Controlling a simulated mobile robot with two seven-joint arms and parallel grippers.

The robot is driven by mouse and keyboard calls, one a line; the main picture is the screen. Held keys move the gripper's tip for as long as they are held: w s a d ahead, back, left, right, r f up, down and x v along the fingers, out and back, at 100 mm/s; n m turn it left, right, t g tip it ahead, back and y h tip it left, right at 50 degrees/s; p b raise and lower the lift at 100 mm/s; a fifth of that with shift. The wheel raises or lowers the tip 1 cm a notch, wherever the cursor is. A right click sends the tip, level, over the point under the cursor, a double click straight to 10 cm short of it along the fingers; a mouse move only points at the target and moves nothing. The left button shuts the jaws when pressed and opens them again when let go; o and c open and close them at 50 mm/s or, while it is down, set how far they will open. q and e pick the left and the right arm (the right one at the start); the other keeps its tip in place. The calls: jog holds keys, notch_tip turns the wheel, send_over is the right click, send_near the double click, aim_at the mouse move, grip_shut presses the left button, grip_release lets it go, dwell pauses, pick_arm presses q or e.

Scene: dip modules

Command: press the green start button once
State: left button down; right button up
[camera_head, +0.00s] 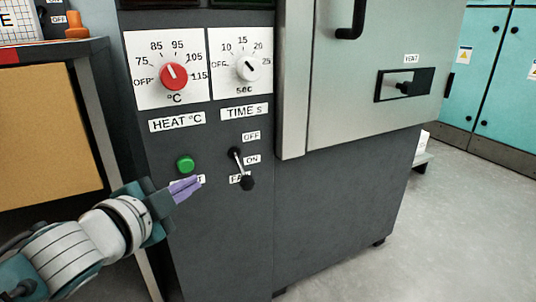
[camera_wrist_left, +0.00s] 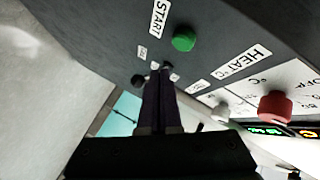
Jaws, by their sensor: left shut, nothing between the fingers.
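The green start button (camera_head: 185,164) sits on the dark front panel of the machine, below the "HEAT °C" label. Its label below is partly hidden by my left gripper (camera_head: 186,188). My left gripper is shut and empty, its purple fingers close together just below the button in the head view. I cannot tell whether the fingertips touch the panel. In the left wrist view the green button (camera_wrist_left: 184,39) lies beyond and to the right of the fingers (camera_wrist_left: 161,72), beside the "START" label. The right gripper is not in view.
A black lever (camera_head: 241,168) marked OFF and ON is right of the button. A red heat dial (camera_head: 174,76) and a white time dial (camera_head: 249,68) are above. The machine's grey door (camera_head: 340,100) is to the right. A desk (camera_head: 50,130) stands at left.

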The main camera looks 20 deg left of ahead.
pick_arm(q)
jog(key=shift+s+d, duration=0.7)
jog(key=shift+d, duration=0.1)
jog(key=s+d+r+n+g+h+p, duration=0.1)
jog(key=s+d+r+n+g+p, duration=0.25)
jog(key=s+r+p, duration=0.8)
jog(key=s+d+r+n+g+p, duration=0.25)
jog(key=s+r+g+p, duration=0.2)
jog(key=r+p, duration=1.4)
jog(key=s+d+r+n+g+h+p, duration=0.1)
jog(key=s+d+r+n+g+p, duration=0.25)
jog(key=s+r+p, duration=0.85)
jog(key=w+r+p, duration=0.3)
jog(key=r+p, duration=3.4)
jog(key=p, duration=0.2)
jog(key=shift+a+m+p, duration=0.15)
jog(key=shift+m+p, duration=0.15)
jog(key=shift+m, duration=0.15)
